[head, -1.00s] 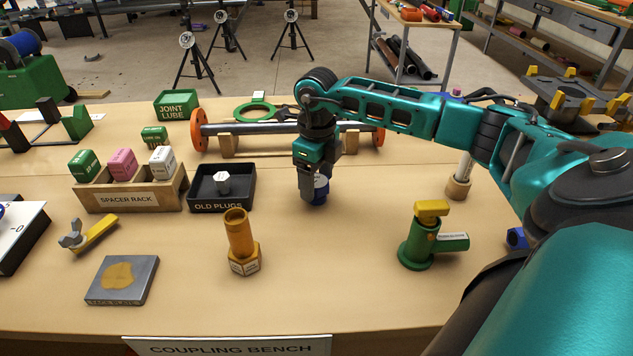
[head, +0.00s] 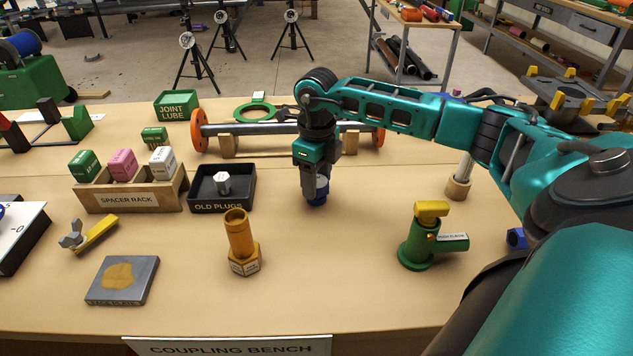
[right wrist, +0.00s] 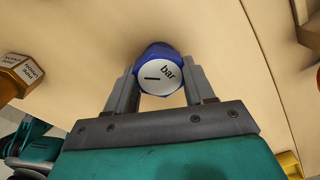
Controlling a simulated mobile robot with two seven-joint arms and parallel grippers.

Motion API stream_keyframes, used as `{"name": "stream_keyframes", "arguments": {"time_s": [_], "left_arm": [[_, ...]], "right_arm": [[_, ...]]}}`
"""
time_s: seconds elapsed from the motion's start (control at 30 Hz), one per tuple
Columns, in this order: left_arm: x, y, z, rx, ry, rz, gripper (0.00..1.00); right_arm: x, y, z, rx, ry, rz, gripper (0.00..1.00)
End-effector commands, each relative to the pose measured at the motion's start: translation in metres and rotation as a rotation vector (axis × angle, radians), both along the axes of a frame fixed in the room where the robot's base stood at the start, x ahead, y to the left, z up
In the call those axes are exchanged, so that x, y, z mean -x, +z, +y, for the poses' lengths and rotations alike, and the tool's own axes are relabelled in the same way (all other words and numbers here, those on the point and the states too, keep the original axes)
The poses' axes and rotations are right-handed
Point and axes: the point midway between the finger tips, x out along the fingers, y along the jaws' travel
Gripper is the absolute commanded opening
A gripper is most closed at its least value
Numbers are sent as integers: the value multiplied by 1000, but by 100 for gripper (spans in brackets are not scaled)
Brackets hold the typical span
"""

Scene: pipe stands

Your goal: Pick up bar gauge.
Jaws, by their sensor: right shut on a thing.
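The bar gauge (right wrist: 160,76) is a round blue piece with a white face reading "bar" and a dark needle mark. In the right wrist view it sits between the two fingers of my right gripper (right wrist: 161,92), which are shut on its sides. In the head view my right gripper (head: 314,188) points down at the bench, with the blue gauge (head: 317,197) at its fingertips. The fingers hide part of it. I cannot tell whether its base touches the bench. My left gripper is not in view.
A brass fitting (head: 240,245) stands left of the gripper and a green valve with yellow top (head: 420,242) stands right. The old plugs tray (head: 222,208), spacer rack (head: 128,198) and a pipe on wooden stands (head: 275,129) lie left and behind. Bench around the gauge is clear.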

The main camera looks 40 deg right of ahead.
Motion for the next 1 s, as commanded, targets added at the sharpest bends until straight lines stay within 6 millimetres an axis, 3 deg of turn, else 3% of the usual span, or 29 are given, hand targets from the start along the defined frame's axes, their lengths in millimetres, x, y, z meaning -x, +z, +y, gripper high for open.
{"name": "stream_keyframes", "arguments": {"time_s": [0.7, 1.0], "left_arm": [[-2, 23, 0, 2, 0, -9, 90], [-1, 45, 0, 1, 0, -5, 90]], "right_arm": [[0, 24, 0, 0, 0, -1, 16], [0, 53, 0, 0, 0, -1, 16]]}}
